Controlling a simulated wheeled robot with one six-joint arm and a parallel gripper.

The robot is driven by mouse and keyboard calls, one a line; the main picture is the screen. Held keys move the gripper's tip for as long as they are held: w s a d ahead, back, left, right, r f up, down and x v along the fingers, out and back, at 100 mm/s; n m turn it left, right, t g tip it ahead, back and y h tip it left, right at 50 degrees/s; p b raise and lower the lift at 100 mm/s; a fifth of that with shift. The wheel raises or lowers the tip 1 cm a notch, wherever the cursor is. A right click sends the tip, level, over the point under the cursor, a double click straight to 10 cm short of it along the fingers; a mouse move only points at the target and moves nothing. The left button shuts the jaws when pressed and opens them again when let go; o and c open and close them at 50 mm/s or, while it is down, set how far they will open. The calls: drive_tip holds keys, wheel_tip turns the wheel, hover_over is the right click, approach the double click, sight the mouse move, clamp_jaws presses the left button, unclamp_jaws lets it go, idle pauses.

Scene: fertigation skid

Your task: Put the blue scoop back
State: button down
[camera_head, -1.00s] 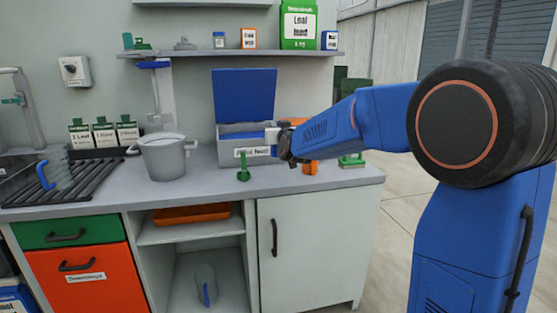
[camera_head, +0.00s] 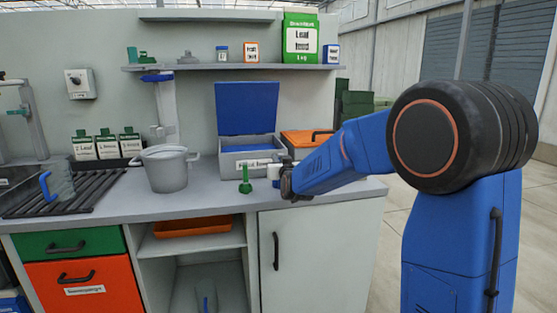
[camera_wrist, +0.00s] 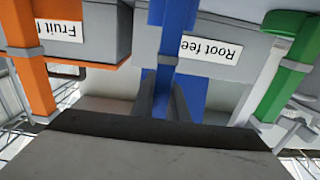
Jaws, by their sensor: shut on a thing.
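In the wrist view, my gripper (camera_wrist: 168,92) is shut on the upright blue scoop (camera_wrist: 177,45), with a finger on each side of its handle. More blue shows beyond the fingers; whether it is part of the scoop is unclear. Behind it is the grey Root feed bin (camera_wrist: 222,72). In the head view, my gripper (camera_head: 278,175) is low over the counter, in front of the right side of that bin (camera_head: 236,163). The bin's blue lid (camera_head: 247,108) stands open.
A green scoop (camera_head: 245,180) stands left of my gripper; an orange scoop (camera_wrist: 32,60) shows in the wrist view. The Fruit bin (camera_head: 303,143) is behind my arm. A grey pot (camera_head: 166,170) stands left on the counter (camera_head: 215,200). A shelf (camera_head: 235,67) hangs above.

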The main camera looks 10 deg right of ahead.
drive_tip(key=c, duration=1.7)
unclamp_jaws()
drive_tip(key=shift+f, duration=0.1)
drive_tip(key=shift+c, duration=0.2)
drive_tip(key=s+d+f+g, duration=0.2)
drive_tip(key=s+f+g, duration=0.2)
drive_tip(key=s, duration=1.5)
drive_tip(key=s+d+f+g, duration=0.2)
drive_tip(key=s+f+g, duration=0.2)
drive_tip(key=s, duration=1.5)
drive_tip(key=s+d+f+g, duration=0.3)
drive_tip(key=s+f+g, duration=0.2)
drive_tip(key=s, duration=1.3)
wheel_tip(320, 180, down, 2)
drive_tip(key=shift+s, duration=0.4)
